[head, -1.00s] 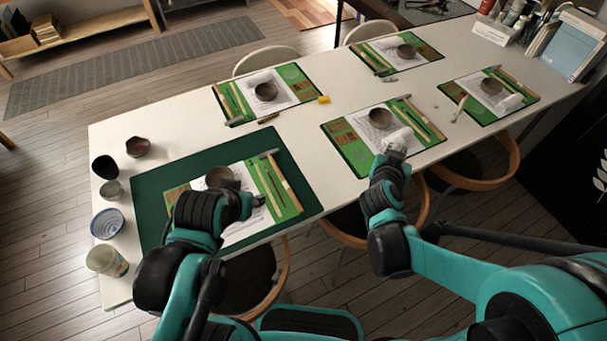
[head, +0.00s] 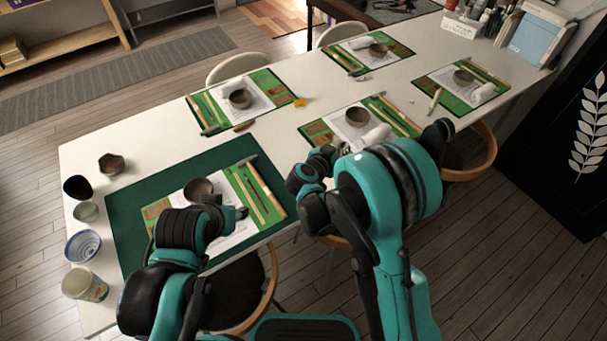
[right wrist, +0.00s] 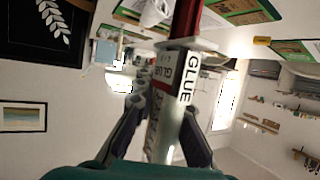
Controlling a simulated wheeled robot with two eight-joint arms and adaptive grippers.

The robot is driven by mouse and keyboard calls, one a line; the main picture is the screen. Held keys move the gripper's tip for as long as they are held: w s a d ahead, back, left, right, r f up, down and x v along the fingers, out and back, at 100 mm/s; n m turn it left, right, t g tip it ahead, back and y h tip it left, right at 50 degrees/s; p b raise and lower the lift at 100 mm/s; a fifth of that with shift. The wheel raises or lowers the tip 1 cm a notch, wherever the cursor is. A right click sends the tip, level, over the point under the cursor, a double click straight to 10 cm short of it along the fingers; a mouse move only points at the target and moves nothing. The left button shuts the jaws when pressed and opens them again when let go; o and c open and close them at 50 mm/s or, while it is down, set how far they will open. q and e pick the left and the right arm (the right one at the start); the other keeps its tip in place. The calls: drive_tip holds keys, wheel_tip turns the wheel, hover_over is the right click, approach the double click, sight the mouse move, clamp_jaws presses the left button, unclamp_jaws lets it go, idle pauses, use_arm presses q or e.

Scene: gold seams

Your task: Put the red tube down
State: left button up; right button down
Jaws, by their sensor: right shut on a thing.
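The red tube (right wrist: 186,20) is in the right wrist view, with a red end and a pale body lettered GLUE. My right gripper (right wrist: 160,118) is shut on its body, one dark finger on each side. The tube cannot be made out there. My left gripper (head: 238,212) hangs over the large dark green mat (head: 130,214) at the near left. Its fingers are too small and dark to read.
The white table (head: 135,137) holds several green mats with brown bowls and tools. Cups and bowls, including a blue-patterned bowl (head: 83,246), line its left edge. A yellow block (head: 300,102) lies mid-table. Bare table shows between the mats. Chairs stand along the front.

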drive_tip(key=w+a+f+b, duration=0.1)
drive_tip(key=a+f, duration=0.2)
drive_tip(key=w+a+f+b, duration=0.1)
drive_tip(key=a+f+b, duration=0.1)
drive_tip(key=a+f, duration=0.1)
drive_tip(key=w+a+f+b, duration=0.2)
drive_tip(key=a+f, duration=0.2)
drive_tip(key=shift+a+f, duration=0.1)
drive_tip(key=shift+f, duration=0.25)
drive_tip(key=shift+s+r, duration=0.1)
drive_tip(key=shift+s+f+b, duration=0.1)
drive_tip(key=shift+f+b, duration=0.55)
drive_tip(key=c, duration=1.9)
unclamp_jaws()
drive_tip(key=o, duration=0.3)
drive_tip(key=shift+r, duration=0.2)
